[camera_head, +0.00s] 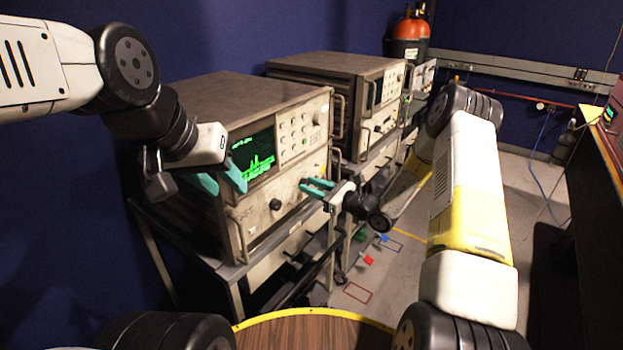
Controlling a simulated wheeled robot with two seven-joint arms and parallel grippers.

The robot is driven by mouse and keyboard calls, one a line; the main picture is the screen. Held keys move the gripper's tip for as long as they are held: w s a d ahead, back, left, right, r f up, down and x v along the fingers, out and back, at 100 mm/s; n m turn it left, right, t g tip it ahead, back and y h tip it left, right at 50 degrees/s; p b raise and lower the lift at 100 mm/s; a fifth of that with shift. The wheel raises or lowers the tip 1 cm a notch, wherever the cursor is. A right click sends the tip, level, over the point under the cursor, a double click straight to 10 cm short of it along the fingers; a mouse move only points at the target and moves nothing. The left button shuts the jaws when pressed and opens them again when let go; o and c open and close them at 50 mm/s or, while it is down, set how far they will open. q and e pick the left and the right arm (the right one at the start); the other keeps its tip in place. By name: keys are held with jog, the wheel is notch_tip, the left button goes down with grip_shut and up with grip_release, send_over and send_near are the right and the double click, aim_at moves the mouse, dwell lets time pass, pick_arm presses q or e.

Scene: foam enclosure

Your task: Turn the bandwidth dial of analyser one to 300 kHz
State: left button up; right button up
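The nearer analyser (235,110) is a beige instrument with a lit green trace on its screen (255,157). I take it as analyser one, though no label is readable. A dark round knob (275,204) is on its lower front panel; dial markings are too small to read. My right gripper (303,187) has teal fingers pointing at the lower panel, right of that knob. The fingers are slightly apart; whether a dial is between them cannot be told. My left gripper (224,184) is open and looks empty, in front of the panel's left part, beside the screen.
A second, similar analyser (335,66) stands behind to the right on its own cart. Metal handles (338,117) stick out from the front panels. An orange cylinder (408,27) is at the back. A dark bench (595,170) is at right. Floor between is mostly clear.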

grip_shut()
jog(key=shift+d, duration=0.1)
jog(key=m, duration=0.3)
jog(key=shift+m, duration=0.4)
jog(key=shift+f+m, duration=0.1)
jog(key=shift+m, duration=1.8)
jog(key=o, duration=0.9)
grip_release()
jog(key=shift+c, duration=0.2)
